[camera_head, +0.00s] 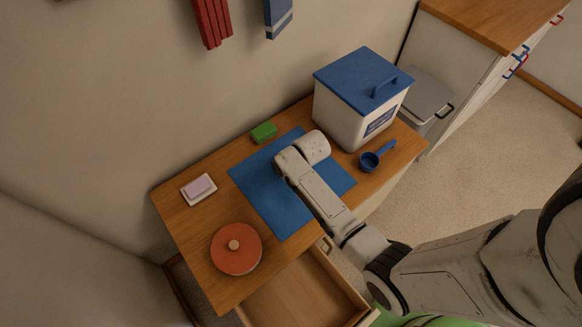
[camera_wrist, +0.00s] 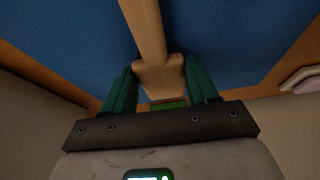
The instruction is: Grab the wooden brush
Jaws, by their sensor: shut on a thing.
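The wooden brush (camera_wrist: 148,35) shows in the wrist view as a pale wooden handle widening into a thicker block. My gripper (camera_wrist: 160,78) has its two green fingers shut on that thicker block, one on each side. The brush lies over the blue mat (camera_head: 275,205) in the picture; I cannot tell whether it touches it. The handle's far end runs out of the top of the wrist view. In the head view my arm reaches over the mat and hides the brush and the fingers.
A white bin with a blue lid (camera_head: 363,78) and a blue scoop (camera_head: 370,161) stand to the right. A green block (camera_head: 264,132) is behind my arm. A soap dish (camera_head: 199,189) and a red round lid (camera_head: 236,250) are left. A drawer (camera_head: 300,296) stands open in front.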

